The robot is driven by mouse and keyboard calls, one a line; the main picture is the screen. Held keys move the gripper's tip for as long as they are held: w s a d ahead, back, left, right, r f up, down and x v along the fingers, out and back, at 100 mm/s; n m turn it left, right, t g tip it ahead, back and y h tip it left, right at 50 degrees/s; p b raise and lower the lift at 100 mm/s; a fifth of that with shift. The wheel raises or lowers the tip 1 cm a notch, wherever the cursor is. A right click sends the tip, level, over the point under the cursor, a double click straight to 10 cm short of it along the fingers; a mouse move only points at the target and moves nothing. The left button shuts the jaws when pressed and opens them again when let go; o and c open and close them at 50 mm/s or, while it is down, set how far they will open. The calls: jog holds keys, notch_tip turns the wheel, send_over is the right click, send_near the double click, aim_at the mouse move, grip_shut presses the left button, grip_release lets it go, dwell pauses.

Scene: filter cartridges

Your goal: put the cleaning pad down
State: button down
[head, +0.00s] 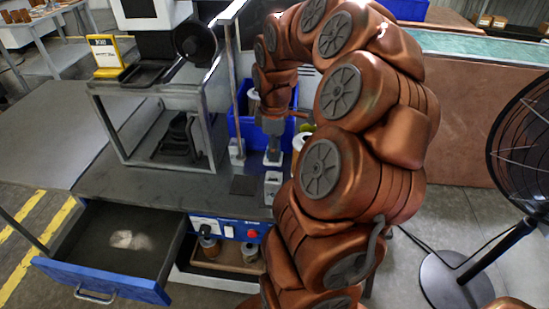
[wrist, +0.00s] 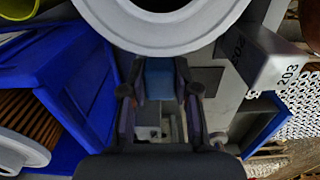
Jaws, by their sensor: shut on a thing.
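My gripper (wrist: 160,92) shows in the wrist view with its two dark fingers on either side of a small blue piece (wrist: 159,78), which I take to be the cleaning pad. The fingers are shut on it. In the head view my gripper (head: 272,150) points down over the bench top, close to a small grey fixture (head: 272,186). The pad cannot be made out in the head view. Whether it touches anything below cannot be told.
A blue bin (wrist: 70,95) holds a pleated cartridge (wrist: 25,125). A large white ring (wrist: 160,42) is close to my fingers, and a numbered grey block (wrist: 262,58) stands at right. The drawer (head: 105,285) is open. A dark square (head: 243,185) lies on the bench.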

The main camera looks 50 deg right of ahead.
jog(key=shift+f, duration=1.9)
jog(key=shift+f, duration=0.15)
jog(key=c, duration=0.9)
grip_release()
jog(key=shift+o, duration=0.2)
notch_tip(320, 180, up, 11)
jog(key=shift+r+b, duration=0.1)
jog(key=shift+b, duration=0.45)
jog(key=shift+r, duration=0.55)
jog(key=shift+s, duration=0.15)
